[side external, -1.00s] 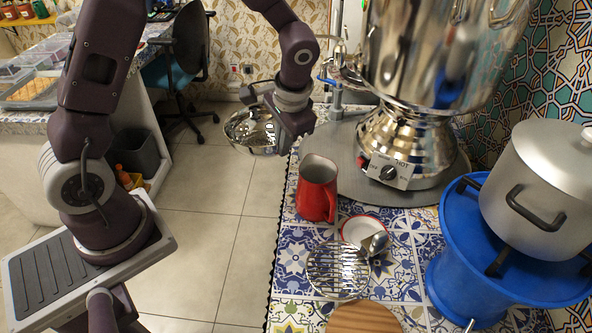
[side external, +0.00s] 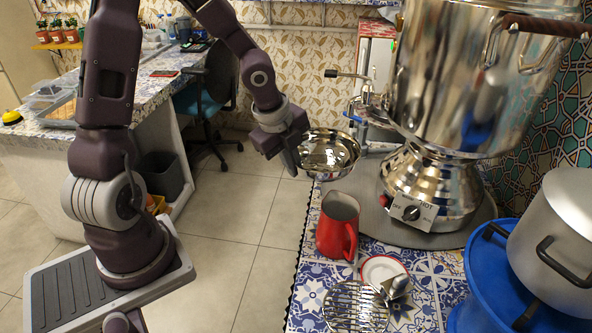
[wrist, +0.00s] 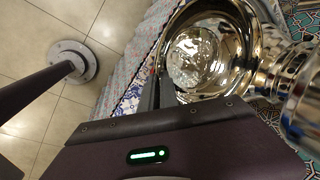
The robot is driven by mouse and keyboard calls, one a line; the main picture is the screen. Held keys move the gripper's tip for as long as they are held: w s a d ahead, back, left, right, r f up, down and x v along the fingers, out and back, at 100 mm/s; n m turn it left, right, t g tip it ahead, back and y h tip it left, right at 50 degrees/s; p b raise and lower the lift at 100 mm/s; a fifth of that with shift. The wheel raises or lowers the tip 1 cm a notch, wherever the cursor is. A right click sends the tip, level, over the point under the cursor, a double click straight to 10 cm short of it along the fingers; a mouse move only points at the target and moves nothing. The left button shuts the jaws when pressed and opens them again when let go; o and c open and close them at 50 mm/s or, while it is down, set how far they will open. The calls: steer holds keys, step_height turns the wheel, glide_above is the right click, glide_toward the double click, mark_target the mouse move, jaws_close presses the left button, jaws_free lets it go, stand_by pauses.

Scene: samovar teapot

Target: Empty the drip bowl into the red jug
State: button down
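The drip bowl (side external: 330,153) is a shiny steel bowl. My gripper (side external: 296,160) is shut on its left rim and holds it in the air near the counter's left edge. In the wrist view the bowl (wrist: 205,50) lies just beyond my gripper (wrist: 158,88), with a clear, rippled patch inside that may be liquid or reflection. The red jug (side external: 338,228) stands upright and open on the tiled counter. The bowl is above and behind the jug in the side view, apart from it. The jug's inside is mostly hidden.
A large steel samovar (side external: 430,190) stands on a grey round mat (side external: 372,190) right of the bowl. A saucer (side external: 378,268) with a small metal item and a wire rack (side external: 355,308) lie before the jug. A blue stand (side external: 490,285) carries a pot (side external: 560,235).

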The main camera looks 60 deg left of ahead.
steer(key=shift+a+r+m+h, duration=0.2)
steer(key=shift+m+h, duration=0.1)
steer(key=shift+m, duration=0.4)
steer(key=shift+d+f, duration=0.1)
steer(key=shift+f, duration=0.05)
steer(key=y, duration=0.3)
steer(key=d+m+y, duration=0.1)
steer(key=y, duration=0.2)
steer(key=d+m+t+y, duration=0.1)
steer(key=y, duration=0.2)
steer(key=shift+d+f, duration=0.2)
steer(key=shift+d, duration=0.05)
steer(key=shift+r, duration=0.2)
steer(key=d+r+m+t+y, duration=0.2)
steer(key=d+y, duration=0.4)
steer(key=y, duration=0.3)
steer(key=shift+s+d+r+t, duration=0.2)
steer(key=shift+d+r+t, duration=0.1)
steer(key=shift+d, duration=0.1)
